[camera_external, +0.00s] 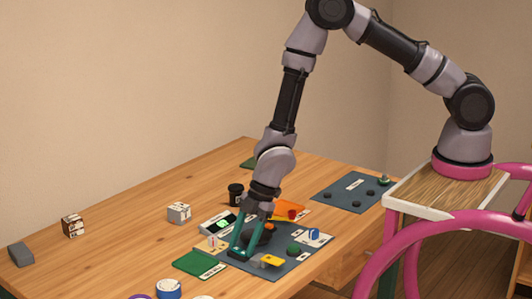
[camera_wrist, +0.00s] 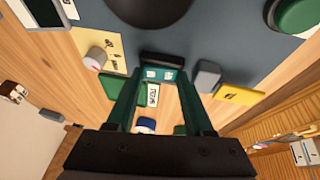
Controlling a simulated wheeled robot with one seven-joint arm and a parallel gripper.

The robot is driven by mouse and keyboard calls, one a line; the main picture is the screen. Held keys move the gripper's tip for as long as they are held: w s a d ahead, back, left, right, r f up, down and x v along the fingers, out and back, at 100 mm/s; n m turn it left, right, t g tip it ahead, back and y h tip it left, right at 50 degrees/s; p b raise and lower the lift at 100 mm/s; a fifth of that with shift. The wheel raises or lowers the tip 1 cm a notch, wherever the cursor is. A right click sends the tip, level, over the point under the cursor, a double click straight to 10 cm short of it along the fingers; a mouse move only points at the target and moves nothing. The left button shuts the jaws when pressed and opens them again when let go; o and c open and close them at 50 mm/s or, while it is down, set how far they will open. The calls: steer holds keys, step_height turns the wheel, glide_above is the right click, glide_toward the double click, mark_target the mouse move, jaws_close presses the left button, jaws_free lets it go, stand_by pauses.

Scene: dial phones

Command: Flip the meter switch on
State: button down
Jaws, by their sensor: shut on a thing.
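The dark task board (camera_external: 283,262) lies on the wooden table. My gripper (camera_external: 240,251) reaches down to its near left part, with teal fingers. In the wrist view my gripper (camera_wrist: 160,75) is shut at the tips on a small black piece (camera_wrist: 162,58) at the board's edge. This seems to be the meter switch, but no label on it is readable. The fingers hide much of it, and I cannot tell its on or off position. A white knob on a cream plate (camera_wrist: 97,58) is to its left; a grey block with a yellow plate (camera_wrist: 238,95) is to its right.
A black jar (camera_external: 236,194) stands behind.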

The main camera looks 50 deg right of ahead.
steer(key=shift+w+d+f+m+g, duration=0.1)
steer(key=shift+f+m+g, duration=0.2)
steer(key=shift+g, duration=0.7)
steer(key=shift+r, duration=0.15)
steer(key=shift+w, duration=0.1)
steer(key=c, duration=0.6)
jaws_free()
steer(key=shift+r, duration=0.1)
steer(key=shift+o, duration=0.2)
steer(key=shift+w, duration=0.1)
steer(key=shift+r, duration=0.25)
steer(key=v, duration=1)
steer(key=shift+w+r, duration=0.15)
steer(key=shift+w, duration=0.05)
